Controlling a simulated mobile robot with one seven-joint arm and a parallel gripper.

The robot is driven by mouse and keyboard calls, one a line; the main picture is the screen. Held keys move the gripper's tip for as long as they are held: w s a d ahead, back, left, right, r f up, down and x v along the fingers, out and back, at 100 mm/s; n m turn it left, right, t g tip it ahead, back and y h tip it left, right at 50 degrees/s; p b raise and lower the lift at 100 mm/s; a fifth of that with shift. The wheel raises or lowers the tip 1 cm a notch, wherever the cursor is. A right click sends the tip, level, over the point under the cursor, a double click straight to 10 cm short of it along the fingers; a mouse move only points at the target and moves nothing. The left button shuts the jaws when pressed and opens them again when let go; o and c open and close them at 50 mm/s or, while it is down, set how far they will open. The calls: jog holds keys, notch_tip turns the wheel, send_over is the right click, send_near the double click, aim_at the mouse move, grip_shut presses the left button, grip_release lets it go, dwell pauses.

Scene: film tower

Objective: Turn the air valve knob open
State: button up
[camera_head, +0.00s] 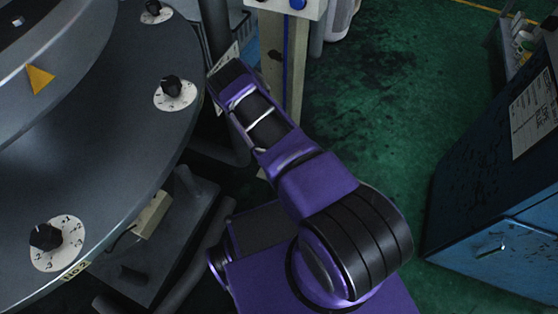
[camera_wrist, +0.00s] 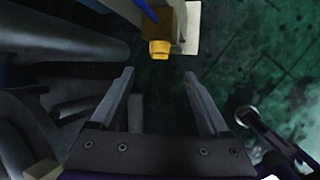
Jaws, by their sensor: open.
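Black knobs on white numbered dials sit on the round grey machine in the head view: a near one (camera_head: 46,236), a middle one (camera_head: 171,86) and a far one (camera_head: 153,7). I cannot tell whether any of these is the air valve knob. In the wrist view a small yellow part (camera_wrist: 159,49) projects from a brown block (camera_wrist: 166,20), ahead of my gripper. My gripper (camera_wrist: 160,88) is open, with nothing between its fingers; the yellow part lies beyond the fingertips, apart from them. In the head view my arm reaches up toward a beige post, and its fingers are not clear.
The beige post (camera_head: 297,62) carries a pale box with a blue button (camera_head: 298,4). Dark pipes (camera_wrist: 75,60) run at left in the wrist view. A blue cabinet (camera_head: 497,190) stands at right. Green floor (camera_head: 385,100) between post and cabinet is clear.

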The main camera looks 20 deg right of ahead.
jog(key=b+x, duration=0.3)
jog(key=x, duration=0.9)
jog(key=shift+w+f, duration=0.15)
jog(key=shift+f, duration=0.15)
grip_shut()
